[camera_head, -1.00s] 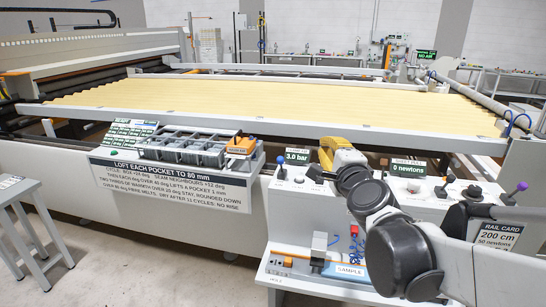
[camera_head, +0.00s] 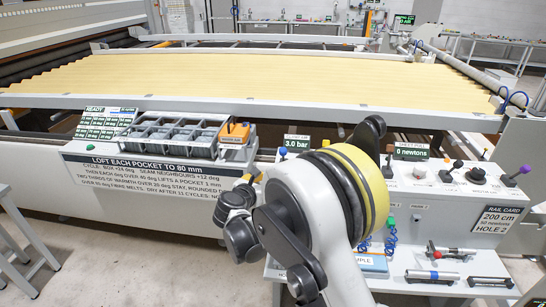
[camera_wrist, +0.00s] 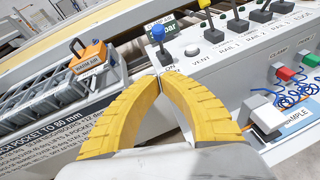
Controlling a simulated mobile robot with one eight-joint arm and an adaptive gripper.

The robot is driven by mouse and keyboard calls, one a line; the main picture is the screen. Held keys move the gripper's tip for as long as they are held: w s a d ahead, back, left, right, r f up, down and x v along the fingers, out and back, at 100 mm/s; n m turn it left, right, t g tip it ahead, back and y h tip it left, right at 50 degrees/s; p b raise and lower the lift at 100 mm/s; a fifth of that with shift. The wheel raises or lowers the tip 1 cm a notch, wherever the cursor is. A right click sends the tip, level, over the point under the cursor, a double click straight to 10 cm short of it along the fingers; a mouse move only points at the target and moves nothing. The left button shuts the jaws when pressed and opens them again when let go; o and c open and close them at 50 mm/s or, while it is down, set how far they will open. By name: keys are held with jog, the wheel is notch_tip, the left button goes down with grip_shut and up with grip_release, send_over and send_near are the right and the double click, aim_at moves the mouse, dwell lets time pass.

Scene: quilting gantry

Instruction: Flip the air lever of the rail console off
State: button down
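The air lever with a blue knob (camera_wrist: 158,33) stands at the near left end of the rail console (camera_wrist: 205,68). The word ON shows on the panel at its foot. In the head view the blue knob (camera_head: 283,152) sits left of the 3.0 bar display (camera_head: 297,141). My gripper (camera_wrist: 160,80) has its two yellow fingers drawn together at the tips, with nothing visible between them. In the wrist view the tips appear just below the lever; I cannot tell whether they touch the console. My arm hides the fingers in the head view.
Several black levers (camera_wrist: 236,22) stand right of the air lever. Left is a grey pocket tray (camera_head: 175,134) with an orange warm-air box (camera_head: 234,134). Cream batting (camera_head: 260,75) lies behind.

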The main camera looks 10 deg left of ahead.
jog(key=shift+d, duration=0.1)
jog(key=b+x, duration=0.1)
jog(key=x, duration=0.3)
jog(key=r+b+x, duration=0.1)
jog(key=x, duration=0.3)
jog(key=r+b+x, duration=0.1)
jog(key=b+x, duration=0.1)
jog(key=x, duration=0.2)
jog(key=shift+w+d, duration=0.25)
jog(key=shift+w, duration=0.1)
jog(key=shift+w+d+r, duration=0.1)
jog(key=shift+w+r, duration=0.2)
jog(key=shift+w, duration=0.15)
jog(key=shift+s+r, duration=0.1)
jog(key=shift+r, duration=0.1)
jog(key=shift+r, duration=0.1)
jog(key=shift+w+g+p, duration=0.3)
jog(key=shift+w+p, duration=0.05)
